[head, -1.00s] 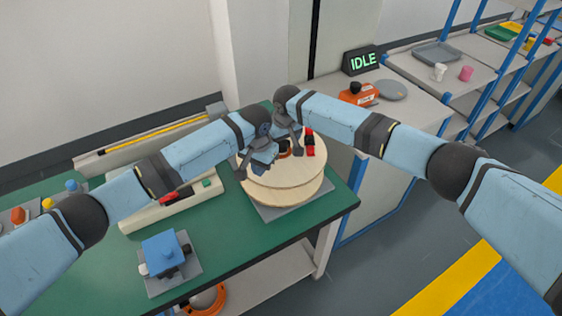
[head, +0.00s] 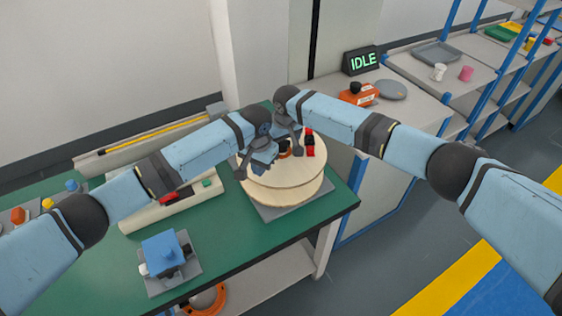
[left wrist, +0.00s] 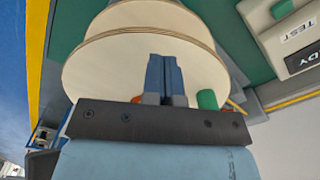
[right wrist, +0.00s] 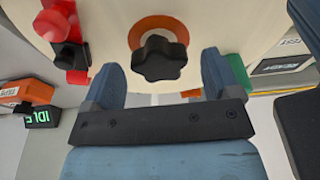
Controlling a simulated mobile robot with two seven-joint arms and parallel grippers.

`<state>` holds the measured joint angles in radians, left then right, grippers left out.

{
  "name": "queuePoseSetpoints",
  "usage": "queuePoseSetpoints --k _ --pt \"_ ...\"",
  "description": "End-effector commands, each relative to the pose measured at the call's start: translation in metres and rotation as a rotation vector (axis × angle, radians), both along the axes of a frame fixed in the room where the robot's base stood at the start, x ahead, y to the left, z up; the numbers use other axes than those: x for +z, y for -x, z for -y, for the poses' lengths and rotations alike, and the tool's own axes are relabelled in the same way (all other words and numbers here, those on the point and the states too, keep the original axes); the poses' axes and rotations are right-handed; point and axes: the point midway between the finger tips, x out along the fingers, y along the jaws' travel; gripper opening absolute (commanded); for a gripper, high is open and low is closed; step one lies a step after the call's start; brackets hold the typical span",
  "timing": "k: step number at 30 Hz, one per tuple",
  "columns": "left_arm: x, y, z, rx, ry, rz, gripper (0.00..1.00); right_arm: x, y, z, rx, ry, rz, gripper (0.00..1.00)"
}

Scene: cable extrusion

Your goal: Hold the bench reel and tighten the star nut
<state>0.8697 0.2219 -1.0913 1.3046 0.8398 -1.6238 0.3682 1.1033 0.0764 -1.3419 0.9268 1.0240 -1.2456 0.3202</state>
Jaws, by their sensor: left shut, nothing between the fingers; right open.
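The bench reel (head: 305,172), with pale wooden flanges, sits on a grey plate at the green bench's right end. It also shows in the left wrist view (left wrist: 110,65). The black star nut (right wrist: 158,60) is over an orange hub on the reel's face in the right wrist view. My right gripper (right wrist: 160,80) is open, its fingers on either side of and just short of the nut. My left gripper (left wrist: 165,75) is shut and empty, its fingertips over the reel's flange; I cannot tell whether they touch. In the head view the grippers largely hide the nut.
A red and black part (head: 310,143) stands on the reel, with a green peg (left wrist: 207,99) near my left fingers. A blue device (head: 163,250) sits on the bench front. An IDLE display (head: 362,60) and orange box (head: 356,95) stand behind right.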

Motion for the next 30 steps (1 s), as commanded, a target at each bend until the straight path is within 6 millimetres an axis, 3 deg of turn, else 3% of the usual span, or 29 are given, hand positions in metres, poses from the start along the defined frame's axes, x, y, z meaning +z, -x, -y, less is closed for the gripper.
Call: queuePoseSetpoints --k 30 --pt "-0.011 0.000 0.000 0.000 0.000 0.000 0.00 0.000 0.000 0.000 0.000 0.000 0.000 0.83"
